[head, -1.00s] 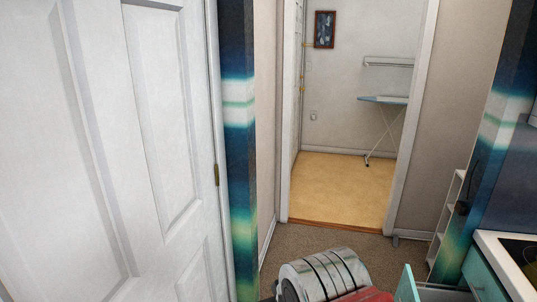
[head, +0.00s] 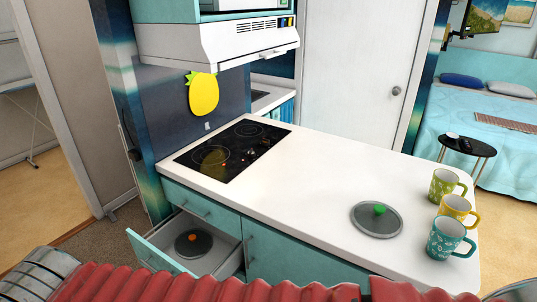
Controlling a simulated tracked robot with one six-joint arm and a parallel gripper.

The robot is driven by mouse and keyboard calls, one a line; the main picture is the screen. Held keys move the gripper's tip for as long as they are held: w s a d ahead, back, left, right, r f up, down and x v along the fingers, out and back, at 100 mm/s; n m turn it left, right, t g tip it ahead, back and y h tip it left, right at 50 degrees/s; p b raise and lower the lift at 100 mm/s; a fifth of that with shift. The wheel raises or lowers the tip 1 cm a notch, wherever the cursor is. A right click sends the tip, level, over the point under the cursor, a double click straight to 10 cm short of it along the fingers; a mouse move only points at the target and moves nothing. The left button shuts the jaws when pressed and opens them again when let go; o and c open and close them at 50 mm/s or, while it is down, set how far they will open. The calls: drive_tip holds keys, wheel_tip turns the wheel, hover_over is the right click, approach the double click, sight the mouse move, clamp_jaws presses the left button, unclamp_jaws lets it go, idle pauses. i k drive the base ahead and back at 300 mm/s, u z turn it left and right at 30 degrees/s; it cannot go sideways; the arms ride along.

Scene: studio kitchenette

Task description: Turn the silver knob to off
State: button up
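The black cooktop (head: 228,152) is set into the white counter in the head view. Small knobs (head: 251,153) sit in a group on its right part. They are too small to tell for sure which one is silver or which way each points. A round silver door knob (head: 396,90) also shows on the white door behind the counter. My gripper is not in view. Red ribbed and silver parts of my own body cross the bottom edge.
A drawer (head: 150,251) stands open below the cooktop, with an orange-knobbed lid (head: 194,243) inside. A range hood (head: 215,43) overhangs the cooktop. A green-knobbed lid (head: 376,222) and three mugs (head: 455,213) stand on the counter's right. The middle counter (head: 300,180) is clear.

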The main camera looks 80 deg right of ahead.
sight(251, 153)
drive_tip(key=z, duration=0.45)
drive_tip(key=i, duration=1.65)
drive_tip(key=z, duration=2.6)
